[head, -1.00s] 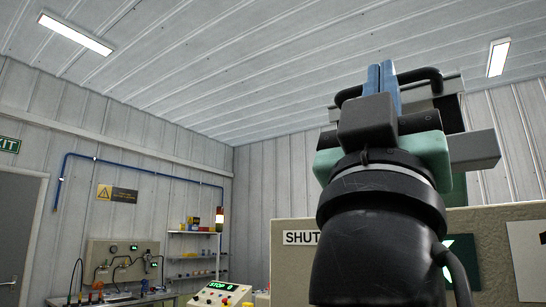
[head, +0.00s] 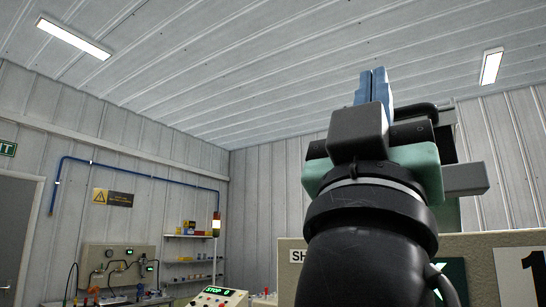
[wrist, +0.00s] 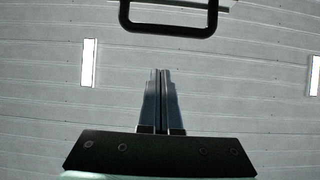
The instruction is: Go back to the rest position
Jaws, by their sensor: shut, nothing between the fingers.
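My gripper (head: 373,86) is raised in the right half of the head view, its blue fingers pointing up toward the ceiling. The fingers are pressed together with nothing between them. In the wrist view, my gripper (wrist: 161,75) also shows shut, with the two fingers side by side against the ceiling panels. My black wrist and arm hide part of the panel behind them in the head view.
A beige panel (head: 400,246) with signs stands behind my arm. A workbench board (head: 118,266) and wall shelves (head: 188,237) are at the left. The space around my gripper is clear.

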